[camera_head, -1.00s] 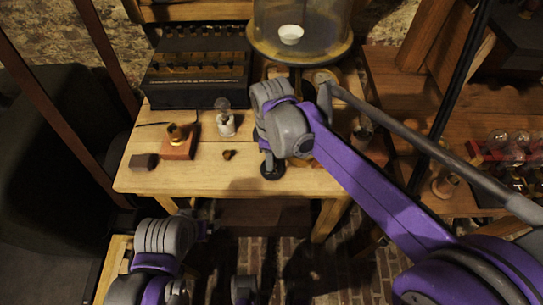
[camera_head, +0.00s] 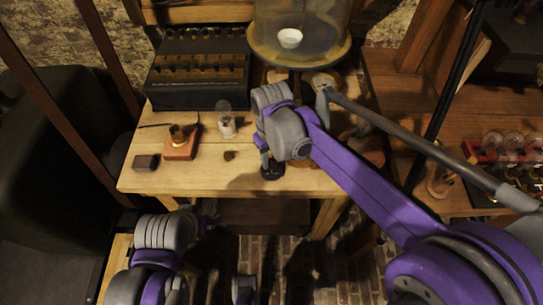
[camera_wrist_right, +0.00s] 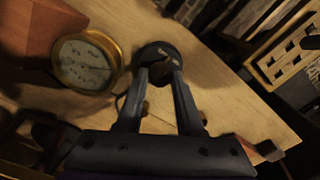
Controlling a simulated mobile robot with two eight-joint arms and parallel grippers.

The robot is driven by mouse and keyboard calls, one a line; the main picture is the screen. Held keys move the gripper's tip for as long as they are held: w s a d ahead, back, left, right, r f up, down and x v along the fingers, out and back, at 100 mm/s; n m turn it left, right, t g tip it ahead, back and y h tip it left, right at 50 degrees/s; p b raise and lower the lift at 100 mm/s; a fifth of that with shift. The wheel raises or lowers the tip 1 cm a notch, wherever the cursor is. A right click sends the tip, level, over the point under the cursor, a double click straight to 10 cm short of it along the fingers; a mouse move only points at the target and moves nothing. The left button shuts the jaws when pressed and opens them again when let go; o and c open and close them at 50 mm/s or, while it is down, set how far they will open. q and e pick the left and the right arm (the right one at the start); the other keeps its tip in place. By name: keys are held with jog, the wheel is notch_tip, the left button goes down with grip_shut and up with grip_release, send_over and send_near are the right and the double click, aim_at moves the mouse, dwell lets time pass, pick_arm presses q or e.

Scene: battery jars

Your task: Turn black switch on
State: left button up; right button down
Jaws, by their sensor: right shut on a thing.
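The black switch (camera_head: 272,174) is a small round black piece near the front edge of the wooden table. In the right wrist view its round black base (camera_wrist_right: 148,50) shows just beyond my fingertips. My right gripper (camera_head: 267,160) points down onto it from above. In the right wrist view the two fingers (camera_wrist_right: 158,76) are shut on the switch's small middle part, which is mostly hidden between them. The lever's exact position is not clear. My left gripper (camera_head: 208,218) is low at the left, below the table's front edge, and its fingers are too dark to read.
A brass-rimmed gauge (camera_wrist_right: 87,63) lies close to my right fingers. A glass bulb on a white base (camera_head: 227,126), a brass piece on a wooden block (camera_head: 181,142) and a small dark block (camera_head: 146,162) stand to the left. A glass dome (camera_head: 300,25) stands behind.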

aim_at(272, 161)
jog(key=m, duration=0.4)
jog(key=shift+p, duration=0.35)
jog(key=m, duration=0.4)
jog(key=shift+m, duration=0.3)
jog(key=c, duration=0.5)
grip_release()
jog(key=shift+c, duration=0.2)
notch_tip(272, 161, up, 11)
jog(key=p, duration=0.1)
jog(key=shift+p, duration=0.3)
